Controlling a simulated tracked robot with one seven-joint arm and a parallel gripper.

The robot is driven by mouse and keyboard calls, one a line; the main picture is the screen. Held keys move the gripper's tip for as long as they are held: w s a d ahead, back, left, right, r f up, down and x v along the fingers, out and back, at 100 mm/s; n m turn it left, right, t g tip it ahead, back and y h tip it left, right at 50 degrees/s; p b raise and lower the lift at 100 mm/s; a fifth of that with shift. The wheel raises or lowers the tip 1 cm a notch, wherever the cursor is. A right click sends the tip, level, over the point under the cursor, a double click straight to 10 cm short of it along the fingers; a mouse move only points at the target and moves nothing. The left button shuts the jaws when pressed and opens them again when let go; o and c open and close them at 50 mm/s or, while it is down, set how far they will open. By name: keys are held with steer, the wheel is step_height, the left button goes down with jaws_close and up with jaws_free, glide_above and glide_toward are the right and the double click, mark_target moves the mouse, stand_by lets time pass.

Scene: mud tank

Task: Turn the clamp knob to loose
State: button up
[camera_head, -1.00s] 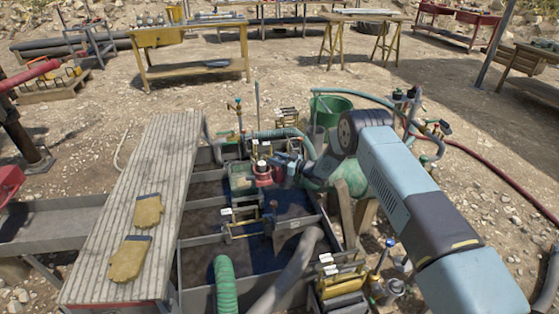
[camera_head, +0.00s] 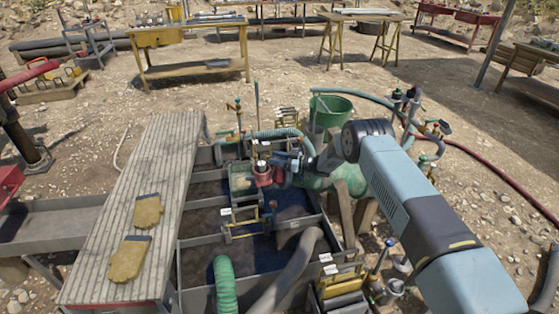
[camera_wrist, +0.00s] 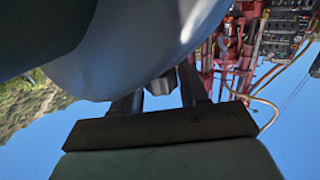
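My gripper (camera_head: 286,161) is at the far end of the tank, close beside a red fitting (camera_head: 262,174) with a dark and white top. In the wrist view my gripper (camera_wrist: 160,103) has its two fingers apart, with sky showing between them. A small grey block (camera_wrist: 162,84) shows between or behind the fingertips; I cannot tell whether it is the clamp knob or whether they touch it. A large smooth blue-grey body fills the upper left of that view. The clamp knob cannot be made out clearly in either view.
The open mud tank (camera_head: 187,277) has dividing walls, a green hose (camera_head: 225,285) and a grey hose (camera_head: 290,275). A slatted walkway (camera_head: 150,205) with two gloves runs along its left. A green bucket (camera_head: 330,110) stands behind. A red rig (camera_wrist: 232,60) shows in the wrist view.

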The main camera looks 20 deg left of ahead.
steer(key=shift+o, duration=1.4)
steer(key=shift+w+d+r, duration=0.15)
steer(key=shift+w+d, duration=0.05)
steer(key=shift+w, duration=0.15)
steer(key=shift+s+a, duration=0.1)
steer(key=shift+s, duration=0.05)
steer(key=d, duration=1.3)
steer(key=shift+w+d, duration=0.2)
steer(key=shift+d, duration=0.2)
steer(key=shift+d+f, duration=0.1)
steer(key=shift+f, duration=0.1)
